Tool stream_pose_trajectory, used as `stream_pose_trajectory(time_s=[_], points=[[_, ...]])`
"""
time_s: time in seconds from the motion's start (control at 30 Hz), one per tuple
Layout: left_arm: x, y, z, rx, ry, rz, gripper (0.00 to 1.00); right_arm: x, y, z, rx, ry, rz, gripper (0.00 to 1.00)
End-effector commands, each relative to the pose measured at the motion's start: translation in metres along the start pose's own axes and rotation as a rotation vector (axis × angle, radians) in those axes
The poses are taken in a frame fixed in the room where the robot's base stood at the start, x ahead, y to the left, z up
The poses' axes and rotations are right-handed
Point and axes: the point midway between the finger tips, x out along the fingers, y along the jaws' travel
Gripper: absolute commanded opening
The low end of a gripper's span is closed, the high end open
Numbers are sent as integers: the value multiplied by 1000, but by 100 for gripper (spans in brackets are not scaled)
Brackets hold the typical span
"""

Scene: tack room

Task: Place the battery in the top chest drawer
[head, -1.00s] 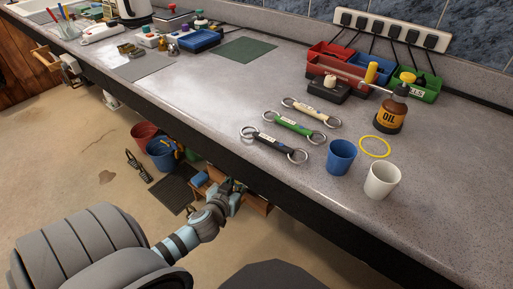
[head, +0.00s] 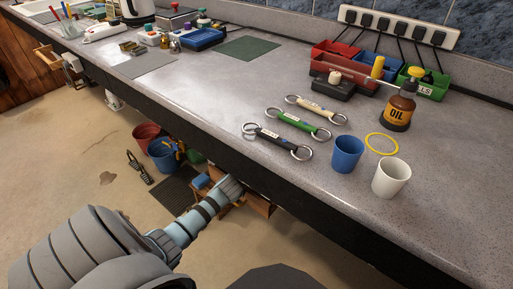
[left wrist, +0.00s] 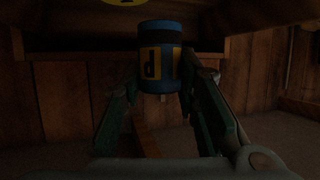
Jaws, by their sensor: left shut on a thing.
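My left gripper (left wrist: 158,97) is shut on the battery (left wrist: 160,60), a blue cylinder with a dark band and yellow marking, held upright between the fingers in the left wrist view. Dark wooden walls (left wrist: 65,100) surround it there; I cannot tell whether these belong to the chest's top drawer. In the head view my left arm reaches under the bench edge to brown wooden furniture (head: 259,205), apparently the chest, mostly hidden by the bench and arm. The battery cannot be made out there. My right gripper is not in view.
The grey bench (head: 215,95) overhangs the arm's reach. On it lie key fobs (head: 287,122), a blue cup (head: 347,154), a white cup (head: 391,177) and an oil bottle (head: 398,106). Buckets (head: 163,155) and a dark mat (head: 176,190) are on the floor.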

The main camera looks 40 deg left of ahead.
Motion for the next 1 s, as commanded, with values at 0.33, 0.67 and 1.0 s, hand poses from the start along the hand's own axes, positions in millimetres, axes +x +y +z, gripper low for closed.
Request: stream_pose_trajectory(time_s=[0.33, 0.67, 1.0], points=[[4, 0, 11, -1, 0, 0, 0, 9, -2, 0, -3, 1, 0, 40], [4, 0, 11, -1, -1, 0, 48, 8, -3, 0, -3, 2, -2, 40], [-2, 0, -4, 0, 0, 0, 48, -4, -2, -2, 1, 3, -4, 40]])
